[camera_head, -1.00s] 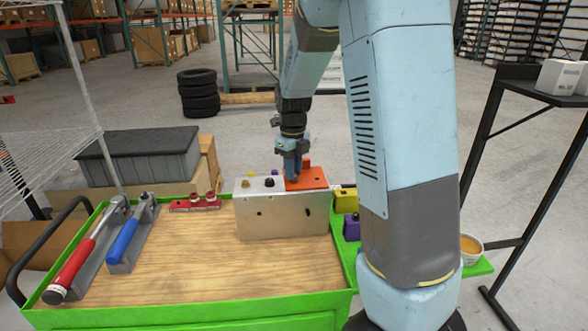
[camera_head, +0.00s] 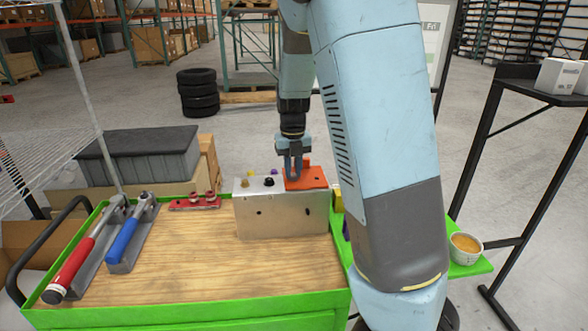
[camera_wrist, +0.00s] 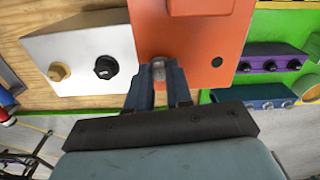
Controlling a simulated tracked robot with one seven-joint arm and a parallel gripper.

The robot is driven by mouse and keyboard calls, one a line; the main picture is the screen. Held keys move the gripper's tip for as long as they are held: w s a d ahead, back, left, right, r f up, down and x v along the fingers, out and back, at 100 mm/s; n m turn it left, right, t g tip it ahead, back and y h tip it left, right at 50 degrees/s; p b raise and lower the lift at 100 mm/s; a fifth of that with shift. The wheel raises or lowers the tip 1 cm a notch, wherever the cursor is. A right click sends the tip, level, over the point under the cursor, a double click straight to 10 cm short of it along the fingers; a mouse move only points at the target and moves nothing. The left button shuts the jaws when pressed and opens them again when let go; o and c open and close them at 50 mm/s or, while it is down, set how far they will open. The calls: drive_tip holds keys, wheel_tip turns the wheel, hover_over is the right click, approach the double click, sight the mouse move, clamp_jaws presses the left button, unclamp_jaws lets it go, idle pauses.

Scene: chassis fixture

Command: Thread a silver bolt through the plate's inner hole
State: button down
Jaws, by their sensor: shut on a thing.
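An orange plate (camera_head: 306,179) lies on the right part of the top of a silver metal block (camera_head: 283,216). In the wrist view the orange plate (camera_wrist: 195,45) shows a dark hole near its right side. My gripper (camera_head: 293,175) points down over the plate, left of its raised part. In the wrist view my gripper (camera_wrist: 159,72) is shut on a silver bolt (camera_wrist: 158,70), whose top shows between the fingertips. The bolt's lower end is hidden, so I cannot tell how deep it sits in the plate.
A brass knob (camera_wrist: 57,71) and a black knob (camera_wrist: 105,67) stand on the block left of the plate. Purple and teal racks (camera_wrist: 270,63) lie to the right. Red and blue wrenches (camera_head: 128,240) lie at the cart's left.

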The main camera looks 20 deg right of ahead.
drive_tip(key=shift+s+f+m, duration=0.2)
drive_tip(key=shift+m, duration=0.3)
drive_tip(key=shift+m, duration=0.8)
drive_tip(key=shift+r, duration=0.1)
drive_tip(key=shift+w, duration=0.1)
drive_tip(key=c, duration=0.9)
unclamp_jaws()
drive_tip(key=shift+c, duration=0.2)
drive_tip(key=shift+r, duration=0.1)
